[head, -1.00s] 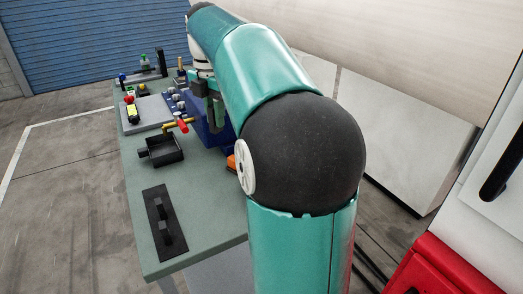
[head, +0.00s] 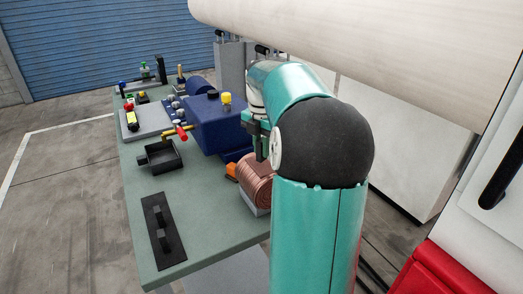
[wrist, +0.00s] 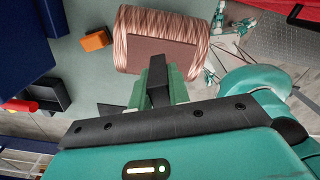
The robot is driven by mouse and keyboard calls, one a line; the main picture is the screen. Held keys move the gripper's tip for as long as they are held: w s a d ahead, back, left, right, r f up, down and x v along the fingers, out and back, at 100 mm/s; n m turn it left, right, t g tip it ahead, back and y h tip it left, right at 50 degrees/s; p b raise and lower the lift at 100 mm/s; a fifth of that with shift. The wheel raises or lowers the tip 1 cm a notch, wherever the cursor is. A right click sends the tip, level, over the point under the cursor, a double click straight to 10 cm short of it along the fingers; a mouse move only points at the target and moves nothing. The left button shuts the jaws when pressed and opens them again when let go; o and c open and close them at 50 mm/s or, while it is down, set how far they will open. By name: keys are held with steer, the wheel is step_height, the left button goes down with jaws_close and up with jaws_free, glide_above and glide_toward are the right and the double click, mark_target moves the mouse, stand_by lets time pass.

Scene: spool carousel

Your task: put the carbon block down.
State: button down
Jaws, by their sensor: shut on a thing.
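My gripper (wrist: 159,92) is shut on the carbon block (wrist: 157,72), a small dark block between its two green fingers in the wrist view. The block's far end overlaps the near edge of a copper-wound coil (wrist: 160,22) in that view; I cannot tell whether they touch. In the head view my gripper (head: 261,143) hangs above and behind the copper coil (head: 257,178), partly covered by my own arm.
A blue machine housing (head: 218,130) stands behind the coil. An orange block (head: 231,170) lies beside the coil. A black tray (head: 163,157) and a black plate with raised blocks (head: 164,249) are on the green bench (head: 207,228), which has free room at its near end.

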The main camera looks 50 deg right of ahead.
mark_target(261, 140)
steer(key=shift+f, duration=0.6)
steer(key=shift+a+f, duration=0.1)
steer(key=c, duration=1.3)
jaws_free()
step_height(261, 140, up, 12)
steer(key=shift+r, duration=0.1)
